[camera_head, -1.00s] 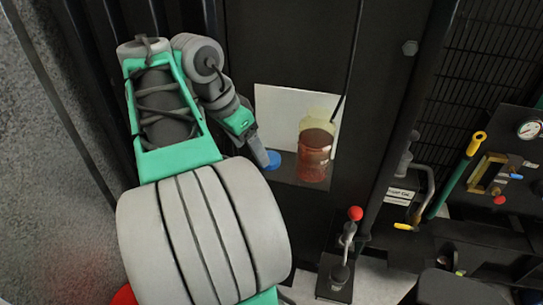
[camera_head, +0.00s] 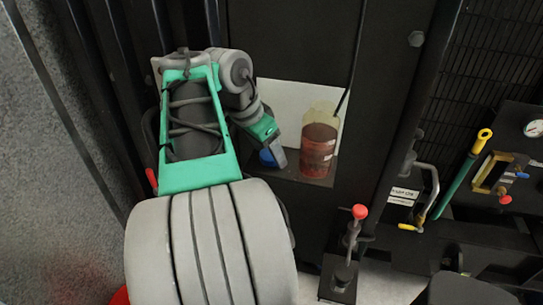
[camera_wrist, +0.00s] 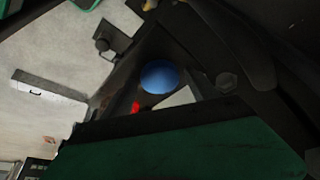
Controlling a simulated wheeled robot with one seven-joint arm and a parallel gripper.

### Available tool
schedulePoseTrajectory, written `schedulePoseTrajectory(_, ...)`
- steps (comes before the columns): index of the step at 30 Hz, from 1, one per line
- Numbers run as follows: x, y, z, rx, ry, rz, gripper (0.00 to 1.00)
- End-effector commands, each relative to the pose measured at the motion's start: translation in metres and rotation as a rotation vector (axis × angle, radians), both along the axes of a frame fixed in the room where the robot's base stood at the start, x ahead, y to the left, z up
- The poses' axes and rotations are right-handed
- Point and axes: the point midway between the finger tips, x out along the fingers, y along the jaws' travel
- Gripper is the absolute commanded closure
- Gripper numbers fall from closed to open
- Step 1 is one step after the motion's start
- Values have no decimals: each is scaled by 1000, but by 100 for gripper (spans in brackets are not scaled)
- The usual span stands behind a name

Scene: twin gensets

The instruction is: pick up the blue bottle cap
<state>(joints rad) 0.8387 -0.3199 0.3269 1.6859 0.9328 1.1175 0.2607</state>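The blue bottle cap (camera_head: 267,158) shows at the lower left edge of my gripper (camera_head: 277,158), partly hidden by it, at the front of a dark shelf. In the wrist view the cap (camera_wrist: 160,77) is a round blue shape in the middle, among dark parts. In the head view my gripper points down and right, close against the cap. The frames do not show whether its fingers are apart or closed on the cap, nor whether the cap still rests on the shelf.
A clear bottle of reddish liquid (camera_head: 318,150) stands just right of my gripper, before a white panel (camera_head: 285,100). Below right is a red-knobbed lever (camera_head: 359,212). A grey handle (camera_head: 431,190) and a green bar with a yellow end (camera_head: 462,176) are farther right.

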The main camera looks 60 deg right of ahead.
Motion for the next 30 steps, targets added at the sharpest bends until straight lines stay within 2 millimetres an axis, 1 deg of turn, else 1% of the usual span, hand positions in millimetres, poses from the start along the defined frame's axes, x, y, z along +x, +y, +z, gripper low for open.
schedulePoseTrajectory(1,0,0,0,0,0,0,36)
schedulePoseTrajectory(2,0,0,0,0,0,0,38)
schedulePoseTrajectory(18,0,0,0,0,0,1,83)
schedulePoseTrajectory(20,0,0,0,0,0,1,87)
schedulePoseTrajectory(26,0,0,0,0,0,1,87)
schedulePoseTrajectory(30,1,0,7,-1,0,1,87)
